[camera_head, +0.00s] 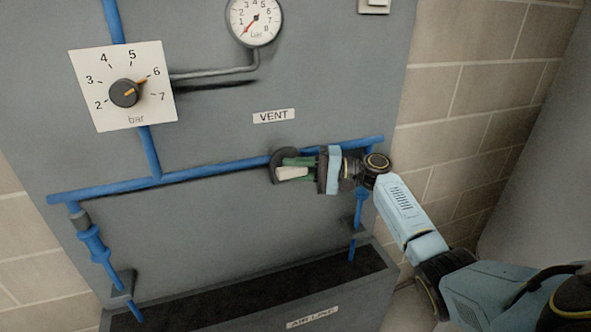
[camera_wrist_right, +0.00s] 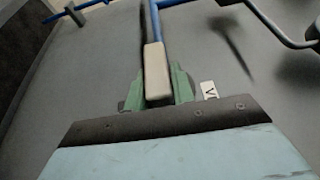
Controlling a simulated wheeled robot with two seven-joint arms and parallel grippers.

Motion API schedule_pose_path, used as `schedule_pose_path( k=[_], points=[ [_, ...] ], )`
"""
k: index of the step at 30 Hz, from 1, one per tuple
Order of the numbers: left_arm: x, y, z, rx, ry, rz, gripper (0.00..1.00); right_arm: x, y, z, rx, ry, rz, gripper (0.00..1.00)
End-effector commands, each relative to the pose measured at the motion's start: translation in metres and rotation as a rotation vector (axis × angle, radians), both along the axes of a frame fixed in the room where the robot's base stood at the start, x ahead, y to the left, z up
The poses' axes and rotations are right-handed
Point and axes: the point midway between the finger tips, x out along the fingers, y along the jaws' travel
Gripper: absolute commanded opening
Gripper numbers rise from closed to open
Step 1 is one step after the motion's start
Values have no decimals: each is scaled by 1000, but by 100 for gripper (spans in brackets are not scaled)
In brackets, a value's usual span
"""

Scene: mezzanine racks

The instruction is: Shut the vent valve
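The vent valve shows below the VENT label (camera_head: 273,116) in the head view, as a dark round part (camera_head: 283,156) on the blue pipe with a cream handle (camera_head: 292,173). The handle lies roughly along the pipe there. My right gripper (camera_head: 296,168) reaches it from the right, with green fingers on either side of the handle. In the right wrist view the cream handle (camera_wrist_right: 156,75) stands between the two fingers, which appear closed against it. The gripper hides part of the valve and pipe. My left gripper is not in view.
A regulator dial (camera_head: 124,92) with its pointer near 6 is at the upper left. A round gauge (camera_head: 255,18) is above the label. A dark trough (camera_head: 250,285) marked AIR LINE runs below. A blue fitting (camera_head: 94,243) hangs at the left. The panel between is bare.

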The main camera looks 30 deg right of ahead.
Motion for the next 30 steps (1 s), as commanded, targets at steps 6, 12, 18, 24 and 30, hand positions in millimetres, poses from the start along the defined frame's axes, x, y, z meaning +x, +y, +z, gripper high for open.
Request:
schedule_pose_path(
  k=[6,12,18,24,30],
  points=[
    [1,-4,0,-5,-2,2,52,0,0,0,-1,0,0,44],
    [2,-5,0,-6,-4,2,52,0,-1,0,-3,0,0,44],
    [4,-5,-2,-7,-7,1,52,-12,-17,-2,-4,1,-3,44],
    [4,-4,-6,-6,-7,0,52,-38,-54,-3,-5,2,-3,44],
    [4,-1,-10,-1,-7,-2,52,-63,-87,-3,-4,2,-2,44]
  ],
)
